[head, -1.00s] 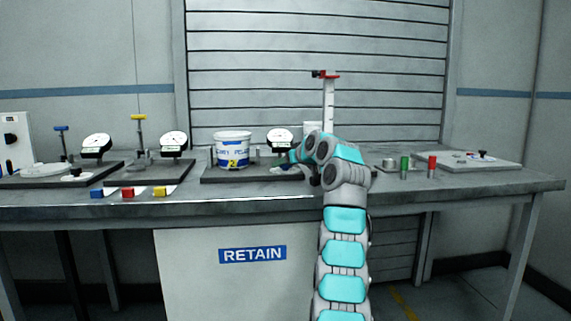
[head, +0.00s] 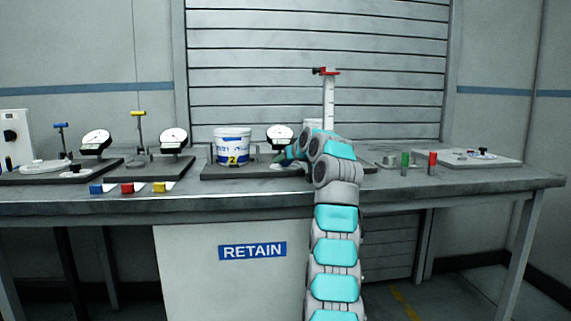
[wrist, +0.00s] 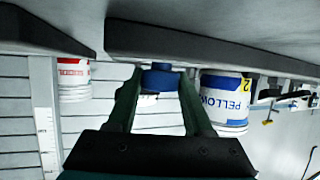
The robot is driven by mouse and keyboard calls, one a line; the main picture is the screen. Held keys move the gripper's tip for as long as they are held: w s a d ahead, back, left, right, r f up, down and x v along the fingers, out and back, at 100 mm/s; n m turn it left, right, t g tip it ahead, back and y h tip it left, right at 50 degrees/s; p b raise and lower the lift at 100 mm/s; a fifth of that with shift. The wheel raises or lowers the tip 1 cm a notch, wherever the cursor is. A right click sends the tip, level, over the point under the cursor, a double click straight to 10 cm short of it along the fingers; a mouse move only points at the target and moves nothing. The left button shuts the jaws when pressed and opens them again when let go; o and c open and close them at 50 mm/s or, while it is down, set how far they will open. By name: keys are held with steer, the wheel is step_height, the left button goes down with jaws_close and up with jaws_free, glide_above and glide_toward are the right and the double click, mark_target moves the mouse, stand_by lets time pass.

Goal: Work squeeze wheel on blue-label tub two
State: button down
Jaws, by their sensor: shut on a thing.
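The white tub with blue lettering and a yellow 2 (head: 233,147) stands upright on a dark base plate left of my gripper; it also shows in the wrist view (wrist: 224,103), where the picture is upside down. My gripper (wrist: 161,80) has its two dark green fingers on either side of a blue wheel (wrist: 160,79) and is shut on it. In the head view my gripper (head: 284,160) is small and partly hidden by my arm. The wheel cannot be made out clearly there. A round dial gauge (head: 280,136) stands just behind my gripper.
A white upright scale with a red top (head: 328,100) stands behind my arm. A red-lettered tub (wrist: 74,80) is beside it in the wrist view. Green (head: 405,163) and red (head: 432,163) cylinders stand to the right. Blue, red and yellow blocks (head: 128,189) line the front edge.

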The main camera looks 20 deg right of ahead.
steer(key=m+h+b, duration=0.2)
steer(key=shift+a+h, duration=0.25)
steer(key=shift+h, duration=0.05)
steer(key=shift+m+g+h, duration=0.3)
steer(key=shift+m+h, duration=0.7)
steer(key=m+h+p, duration=0.1)
steer(key=m+g+h+p, duration=0.1)
steer(key=h, duration=0.1)
steer(key=shift+d+r+m, duration=0.1)
steer(key=shift+r+m, duration=0.2)
steer(key=shift+m, duration=0.1)
steer(key=shift+m+g+h+p, duration=0.6)
steer(key=shift+p, duration=0.1)
steer(key=shift+d+f, duration=0.1)
steer(key=shift+f, duration=0.1)
steer(key=shift+c, duration=1.5)
jaws_free()
